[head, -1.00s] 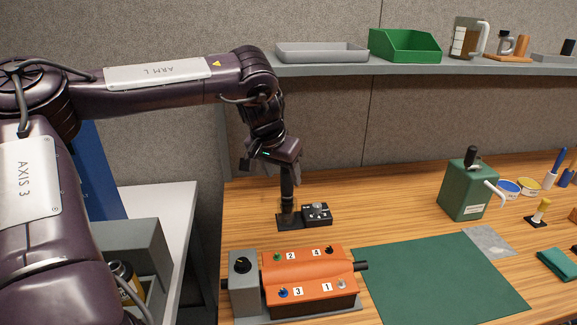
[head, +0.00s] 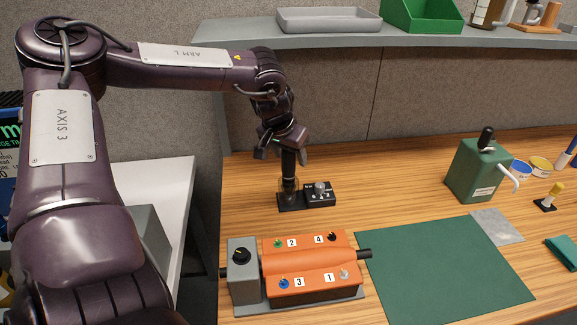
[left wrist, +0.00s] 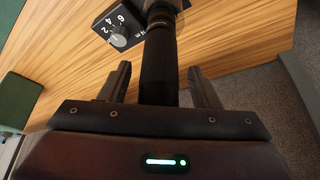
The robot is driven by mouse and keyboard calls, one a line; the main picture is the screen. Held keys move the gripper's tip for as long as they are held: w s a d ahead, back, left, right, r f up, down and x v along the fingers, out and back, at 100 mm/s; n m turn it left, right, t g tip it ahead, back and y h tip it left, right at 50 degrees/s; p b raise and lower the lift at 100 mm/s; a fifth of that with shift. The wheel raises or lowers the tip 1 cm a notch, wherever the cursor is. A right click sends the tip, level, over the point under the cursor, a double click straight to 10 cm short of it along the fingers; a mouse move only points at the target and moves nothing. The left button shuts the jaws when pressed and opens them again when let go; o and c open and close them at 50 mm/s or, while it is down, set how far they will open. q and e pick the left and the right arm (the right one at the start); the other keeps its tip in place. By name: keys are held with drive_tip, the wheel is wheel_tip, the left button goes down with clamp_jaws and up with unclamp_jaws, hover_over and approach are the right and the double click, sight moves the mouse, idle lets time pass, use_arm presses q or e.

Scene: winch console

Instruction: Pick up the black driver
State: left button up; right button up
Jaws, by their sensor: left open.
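The black driver (head: 289,169) stands upright in a black base with a grey dial (head: 320,192), behind the orange winch console (head: 305,262). My left gripper (head: 284,150) is over the driver's top end, with its fingers apart. In the left wrist view the driver (left wrist: 159,62) runs between the two open fingers of the gripper (left wrist: 160,82), with a gap on each side. The driver's lower end is partly hidden by a translucent, brownish part at the base. My right gripper is not in view.
A green mat (head: 440,268) lies to the right of the console. A green canister (head: 476,172) stands behind the mat. A grey shelf (head: 400,38) with a grey tray (head: 330,19) and a green bin (head: 421,14) runs above. The wood between the dial and canister is clear.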

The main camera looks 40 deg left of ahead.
use_arm(q)
drive_tip(key=shift+w+f, duration=0.1)
drive_tip(key=shift+f, duration=0.05)
drive_tip(key=c, duration=1.1)
drive_tip(key=shift+c, duration=0.6)
drive_tip(key=shift+r, duration=0.2)
